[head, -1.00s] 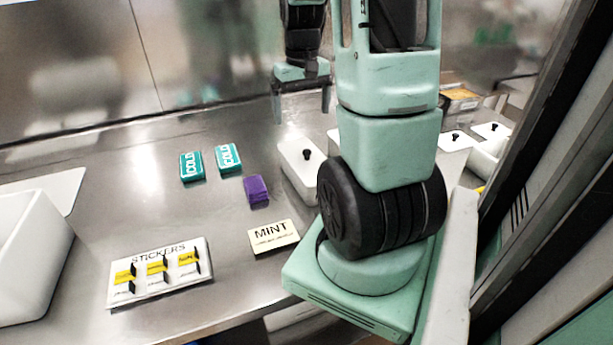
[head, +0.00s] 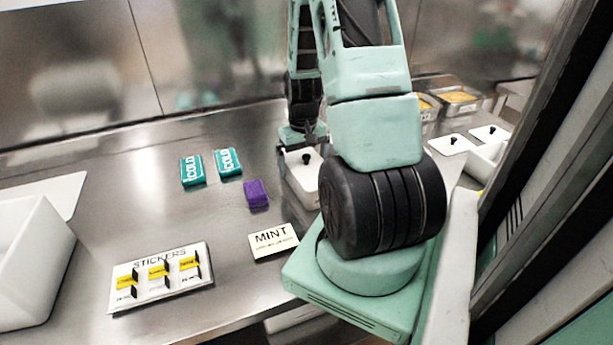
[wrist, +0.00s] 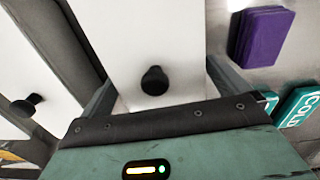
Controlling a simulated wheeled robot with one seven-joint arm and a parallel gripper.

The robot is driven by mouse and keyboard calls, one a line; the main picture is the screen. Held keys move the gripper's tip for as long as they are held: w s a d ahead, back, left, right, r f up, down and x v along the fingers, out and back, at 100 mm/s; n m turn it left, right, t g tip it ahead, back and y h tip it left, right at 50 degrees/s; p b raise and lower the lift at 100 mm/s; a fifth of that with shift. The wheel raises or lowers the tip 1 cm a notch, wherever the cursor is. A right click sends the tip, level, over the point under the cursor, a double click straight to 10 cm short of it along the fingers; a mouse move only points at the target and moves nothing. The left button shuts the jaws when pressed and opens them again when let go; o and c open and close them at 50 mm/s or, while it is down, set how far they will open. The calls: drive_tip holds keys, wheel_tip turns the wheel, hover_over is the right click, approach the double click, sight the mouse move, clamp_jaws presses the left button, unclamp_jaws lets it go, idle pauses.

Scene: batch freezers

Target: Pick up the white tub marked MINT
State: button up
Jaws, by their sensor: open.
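A white lidded tub (head: 301,190) with a black knob stands on the steel counter, partly hidden behind my arm. A card reading MINT (head: 273,240) lies in front of it; no marking shows on the tub's visible faces. My gripper (head: 303,156) is open, low at the tub's far end. In the wrist view the tub's white lid (wrist: 142,35) lies between my fingers, one along each side, with the knob near the palm. Whether the fingers touch its sides I cannot tell.
A purple block (head: 256,194) and teal COLD packs (head: 228,162) lie left of the tub. A STICKERS board (head: 160,279) is at the front left. Another knobbed white lid (wrist: 38,92) lies close left in the wrist view. Yellow-filled pans (head: 459,97) stand at the back right.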

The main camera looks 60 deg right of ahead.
drive_tip(key=shift+f, duration=1.2)
drive_tip(key=c, duration=1.2)
drive_tip(key=shift+c, duration=0.3)
drive_tip(key=shift+r, duration=0.2)
